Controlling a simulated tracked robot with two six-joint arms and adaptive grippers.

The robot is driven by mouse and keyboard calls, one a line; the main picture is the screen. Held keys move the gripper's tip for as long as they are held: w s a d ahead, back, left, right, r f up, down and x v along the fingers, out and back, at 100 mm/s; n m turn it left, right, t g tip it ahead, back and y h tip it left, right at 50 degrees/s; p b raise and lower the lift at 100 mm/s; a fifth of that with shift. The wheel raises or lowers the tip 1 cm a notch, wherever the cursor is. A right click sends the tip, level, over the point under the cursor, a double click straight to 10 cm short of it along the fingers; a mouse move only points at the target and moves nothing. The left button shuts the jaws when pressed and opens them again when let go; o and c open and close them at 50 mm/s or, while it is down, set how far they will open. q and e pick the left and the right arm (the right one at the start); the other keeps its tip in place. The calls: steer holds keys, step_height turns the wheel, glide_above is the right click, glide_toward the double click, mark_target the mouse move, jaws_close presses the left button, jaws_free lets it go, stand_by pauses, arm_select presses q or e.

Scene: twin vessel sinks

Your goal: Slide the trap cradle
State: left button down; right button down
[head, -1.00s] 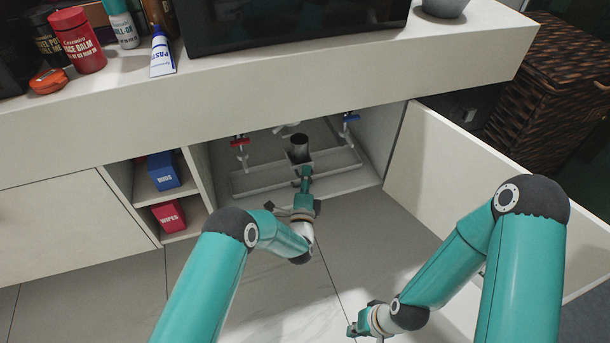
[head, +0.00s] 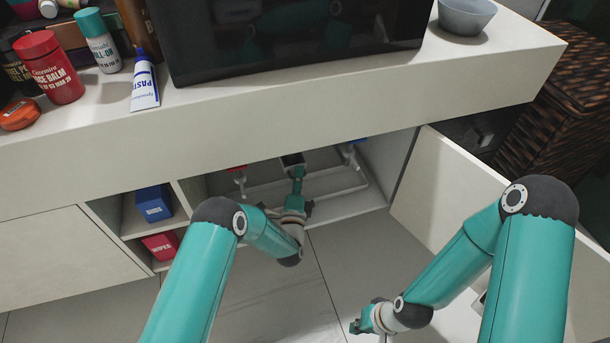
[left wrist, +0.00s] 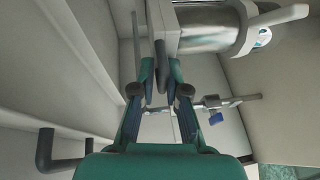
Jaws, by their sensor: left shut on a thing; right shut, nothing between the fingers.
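The trap cradle (head: 293,160) is a grey bracket inside the open cabinet under the counter. Its upper part is hidden by the counter's front edge. In the left wrist view the cradle (left wrist: 165,30) fills the top middle, with a shiny metal cylinder (left wrist: 212,30) beside it. My left gripper (head: 297,172) reaches into the cabinet and is shut on the cradle's near part; its fingers also show in the left wrist view (left wrist: 160,68). My right gripper (head: 355,327) is shut and empty, low over the floor outside the cabinet.
A pale rail frame (head: 340,190) lies on the cabinet floor. Red (head: 237,168) and blue (head: 356,142) valves flank the cradle. The open door (head: 450,190) stands at right. Shelves with a blue box (head: 153,203) and a red box (head: 161,246) are at left.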

arm_select(q)
steer(key=shift+w+a+r, duration=0.2)
steer(key=shift+w+r, duration=0.05)
steer(key=shift+r, duration=0.05)
steer(key=c, duration=1.3)
jaws_free()
steer(key=shift+w, duration=0.1)
steer(key=shift+o, duration=0.2)
steer(key=shift+f, duration=0.15)
steer(key=shift+s+f, duration=0.15)
steer(key=shift+s, duration=0.45)
steer(key=s, duration=0.3)
steer(key=s+f, duration=0.1)
steer(key=s, duration=0.6)
steer(key=shift+s+a+f, duration=0.3)
steer(key=shift+s, duration=0.1)
